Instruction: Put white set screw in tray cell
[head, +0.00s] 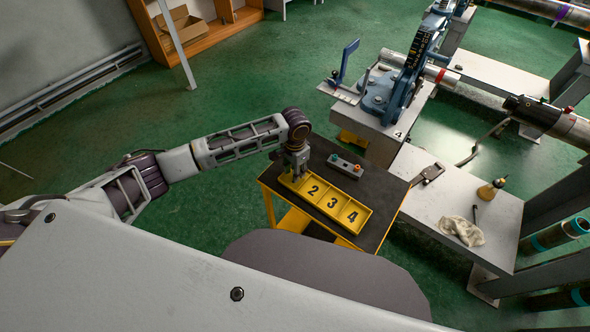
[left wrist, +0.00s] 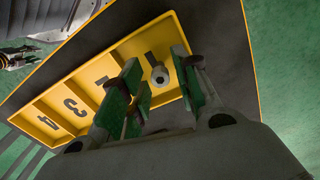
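The yellow tray (head: 333,207) lies on a dark-topped cart, with numbered cells 2, 3 and 4 showing in the head view. My left gripper (head: 294,177) is over its far-left end, at cell 1, and hides most of that cell. In the left wrist view, the tray (left wrist: 92,62) shows behind the green-padded fingers of the left gripper (left wrist: 163,72). The fingers are open. The small white set screw (left wrist: 160,75) shows between them, apart from both pads, against cell 1. Whether it rests on the cell floor is hard to tell.
A grey block (head: 346,167) with an orange and a teal piece on it sits behind the tray on the cart top (head: 379,189). To the right, a white bench (head: 425,190) holds a yellow bottle (head: 490,189) and a cloth (head: 462,231). A blue pipe vise (head: 392,87) stands beyond.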

